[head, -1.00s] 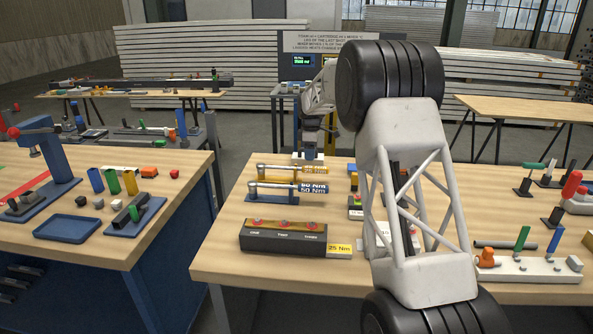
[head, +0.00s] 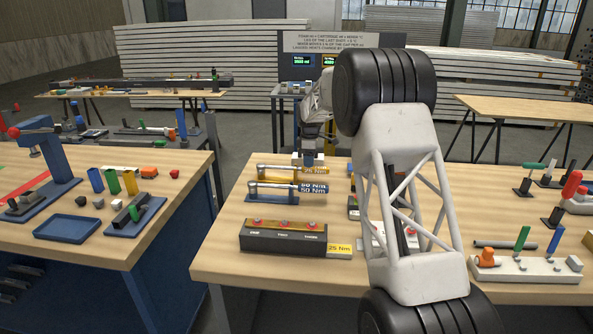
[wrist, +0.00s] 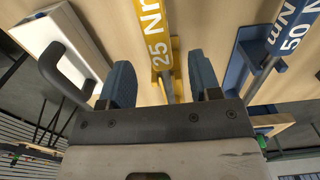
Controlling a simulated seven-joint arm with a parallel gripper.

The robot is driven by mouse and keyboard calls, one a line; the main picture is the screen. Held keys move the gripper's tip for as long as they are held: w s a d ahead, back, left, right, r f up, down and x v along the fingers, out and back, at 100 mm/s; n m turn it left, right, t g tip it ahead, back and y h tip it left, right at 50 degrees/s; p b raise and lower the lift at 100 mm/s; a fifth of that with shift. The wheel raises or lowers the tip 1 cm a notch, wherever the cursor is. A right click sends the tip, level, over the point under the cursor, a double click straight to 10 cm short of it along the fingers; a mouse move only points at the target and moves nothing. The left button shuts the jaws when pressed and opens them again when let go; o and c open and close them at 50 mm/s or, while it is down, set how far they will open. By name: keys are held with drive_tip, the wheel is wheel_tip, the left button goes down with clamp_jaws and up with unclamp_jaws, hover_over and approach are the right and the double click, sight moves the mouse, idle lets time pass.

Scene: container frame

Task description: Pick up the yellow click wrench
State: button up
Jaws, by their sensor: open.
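The yellow click wrench (head: 314,170), marked 25 Nm, lies on its stand at the back left of the near workbench, its grey shaft pointing left. In the wrist view the yellow wrench (wrist: 160,38) lies between the two blue fingers of my gripper (wrist: 161,66), with a gap on each side. My gripper is open and empty. In the head view my gripper (head: 308,160) is just behind and above the yellow handle, with its fingertips largely hidden.
A blue wrench (head: 312,188) marked 50 Nm lies close in front, parallel to the yellow one; it also shows in the wrist view (wrist: 291,32). A black box (head: 283,239) with red buttons stands nearer the front edge. My arm hides the bench's middle.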

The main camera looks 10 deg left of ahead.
sight(309, 172)
drive_tip(key=shift+f, duration=2.6)
drive_tip(key=shift+r, duration=0.1)
clamp_jaws()
